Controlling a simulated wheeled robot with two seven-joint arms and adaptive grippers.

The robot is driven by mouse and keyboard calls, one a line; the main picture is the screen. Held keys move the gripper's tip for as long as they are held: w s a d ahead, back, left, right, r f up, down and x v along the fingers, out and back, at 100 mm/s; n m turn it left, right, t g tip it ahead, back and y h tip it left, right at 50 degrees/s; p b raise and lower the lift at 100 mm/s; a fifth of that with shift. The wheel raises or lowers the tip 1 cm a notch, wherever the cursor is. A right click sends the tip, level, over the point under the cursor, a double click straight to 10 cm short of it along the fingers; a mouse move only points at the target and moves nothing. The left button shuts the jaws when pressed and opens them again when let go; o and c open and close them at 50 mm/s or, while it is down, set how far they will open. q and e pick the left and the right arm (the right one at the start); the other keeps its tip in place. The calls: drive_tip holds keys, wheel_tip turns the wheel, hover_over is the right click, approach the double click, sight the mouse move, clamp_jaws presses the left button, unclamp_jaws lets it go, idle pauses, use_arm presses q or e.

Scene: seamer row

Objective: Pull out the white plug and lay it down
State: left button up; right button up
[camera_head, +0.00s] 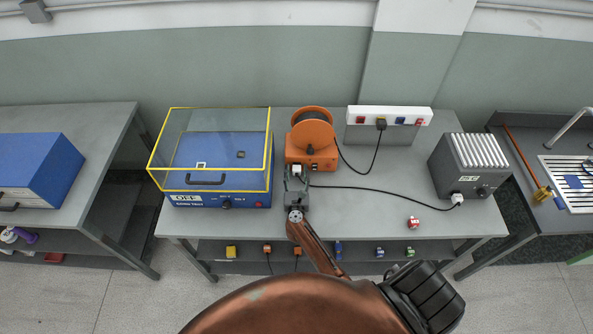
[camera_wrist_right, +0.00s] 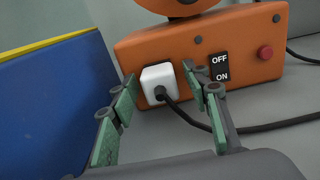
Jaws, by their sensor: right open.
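The white plug (camera_wrist_right: 160,78) sits in the front face of the orange cable reel's base (camera_wrist_right: 225,58). A black cord runs from it to the right. In the head view the white plug (camera_head: 296,169) shows as a small pale patch at the reel's front. My right gripper (camera_head: 296,183) is in front of the reel. In the wrist view its green-padded fingers (camera_wrist_right: 160,88) are open, one on each side of the plug, with gaps showing; I cannot tell whether either touches. My left gripper is not in view.
A blue machine with a yellow-edged clear cover (camera_head: 210,150) stands close on the left. A power strip (camera_head: 390,116) is behind on the right, and a grey ribbed box (camera_head: 470,165) stands further right. Bench space right of the gripper is mostly clear.

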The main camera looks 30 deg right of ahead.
sight(297, 173)
drive_tip(key=shift+c, duration=0.5)
clamp_jaws()
drive_tip(key=shift+s+f, duration=0.1)
drive_tip(key=shift+s, duration=0.05)
idle(0.4)
drive_tip(key=shift+v, duration=2.65)
drive_tip(key=shift+s+a, duration=0.15)
drive_tip(key=shift+s, duration=0.1)
